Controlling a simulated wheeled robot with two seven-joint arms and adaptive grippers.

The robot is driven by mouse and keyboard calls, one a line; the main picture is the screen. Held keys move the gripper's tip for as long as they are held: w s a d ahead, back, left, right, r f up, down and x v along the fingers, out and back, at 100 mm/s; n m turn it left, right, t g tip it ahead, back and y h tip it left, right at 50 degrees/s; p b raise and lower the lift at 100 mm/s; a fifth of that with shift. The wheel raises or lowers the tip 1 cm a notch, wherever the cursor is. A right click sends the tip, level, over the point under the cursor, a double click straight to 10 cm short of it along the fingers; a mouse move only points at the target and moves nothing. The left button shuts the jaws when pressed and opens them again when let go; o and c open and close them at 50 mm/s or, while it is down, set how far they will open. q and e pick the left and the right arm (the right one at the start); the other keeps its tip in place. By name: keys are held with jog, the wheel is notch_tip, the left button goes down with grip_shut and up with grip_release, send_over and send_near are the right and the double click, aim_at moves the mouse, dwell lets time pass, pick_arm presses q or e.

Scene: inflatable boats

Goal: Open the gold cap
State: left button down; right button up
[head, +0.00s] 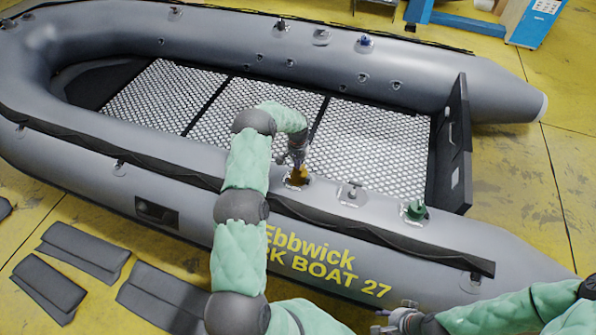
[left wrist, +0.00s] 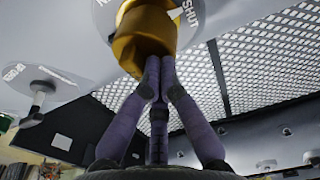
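The gold cap (head: 298,176) sits on a round valve plate on the grey boat's near tube. My left gripper (head: 297,155) reaches down onto it from above. In the left wrist view the gold cap (left wrist: 143,42) is large at the top, and the fingers of my left gripper (left wrist: 158,68) are drawn together with their tips against it. The plate (left wrist: 195,12) carries the word SHUT and a white mark lies by the cap's edge; other lettering is partly hidden. My right gripper (head: 390,322) is at the bottom right, away from the cap; its finger opening is unclear.
A grey valve fitting (head: 351,194) and a green cap (head: 416,210) stand on the same tube to the right. The boat (head: 120,155) has a mesh floor. Dark pads (head: 85,250) lie on the yellow floor. A blue stand (head: 535,22) is at the back right.

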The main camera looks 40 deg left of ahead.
aim_at(304, 173)
pick_arm(q)
jog(key=shift+s+d+f, duration=0.15)
jog(key=shift+d+f, duration=0.2)
jog(key=shift+d, duration=0.25)
jog(key=shift+s+d+f, duration=0.1)
jog(key=shift+d+f, duration=0.2)
jog(key=shift+d, duration=0.3)
jog(key=shift+w+d+r, duration=0.25)
jog(key=shift+d+r, duration=0.1)
jog(key=shift+d, duration=0.15)
jog(key=shift+a+r+p, duration=0.15)
jog(key=shift+a+r, duration=0.15)
jog(key=shift+a, duration=0.25)
jog(key=shift+a+r+p, duration=0.15)
jog(key=shift+a+r, duration=0.15)
jog(key=shift+a, duration=0.2)
jog(key=a+r, duration=0.4)
jog(key=a, duration=0.1)
jog(key=shift+s+p, duration=0.2)
jog(key=shift+p, duration=0.15)
